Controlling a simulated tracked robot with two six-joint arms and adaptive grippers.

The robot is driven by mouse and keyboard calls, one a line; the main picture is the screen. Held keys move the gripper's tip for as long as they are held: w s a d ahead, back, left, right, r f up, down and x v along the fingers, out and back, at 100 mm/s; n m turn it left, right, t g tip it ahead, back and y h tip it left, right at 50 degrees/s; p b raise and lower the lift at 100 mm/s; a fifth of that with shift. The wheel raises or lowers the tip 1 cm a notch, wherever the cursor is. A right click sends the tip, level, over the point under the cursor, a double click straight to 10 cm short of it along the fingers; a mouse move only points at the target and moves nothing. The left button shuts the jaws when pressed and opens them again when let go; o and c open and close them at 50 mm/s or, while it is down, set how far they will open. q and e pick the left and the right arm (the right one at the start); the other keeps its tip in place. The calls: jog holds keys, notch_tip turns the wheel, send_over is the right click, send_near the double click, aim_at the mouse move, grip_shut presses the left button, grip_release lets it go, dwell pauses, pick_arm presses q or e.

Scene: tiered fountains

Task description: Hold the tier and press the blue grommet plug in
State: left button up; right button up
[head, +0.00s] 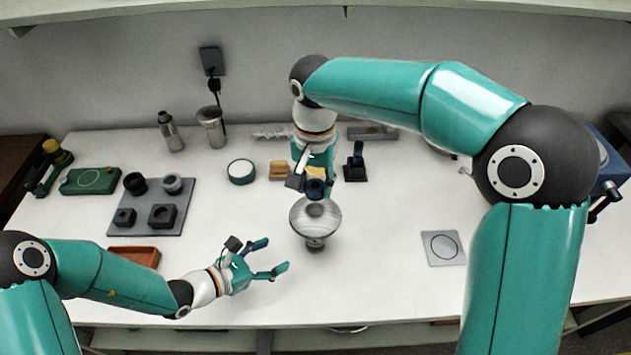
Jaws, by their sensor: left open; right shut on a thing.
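The tier (300,222) is a round, striped grey dish on a narrow foot, standing upright near the middle of the white table. A dark hole or cup shows at its centre. My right gripper (312,178) points down from behind, just over the tier's far rim. It is shut on the dark blue grommet plug (316,188), partly hidden by the fingers. I cannot tell whether the plug touches the tier. My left gripper (270,257) is open and empty, low at the left of the tier and apart from it, its fingers pointing right.
A grey tray (150,222) with several dark fittings lies at the left, with a brown tray (134,256) in front. A white-topped round tin (241,171), tan blocks (279,170) and a black stand (355,165) stand behind. A grey plate (443,247) lies right; table between is clear.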

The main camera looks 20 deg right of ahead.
aim_at(292, 253)
pick_arm(q)
jog(key=shift+x, duration=3.3)
grip_shut()
jog(key=c, duration=0.8)
grip_release()
jog(key=v, duration=1.2)
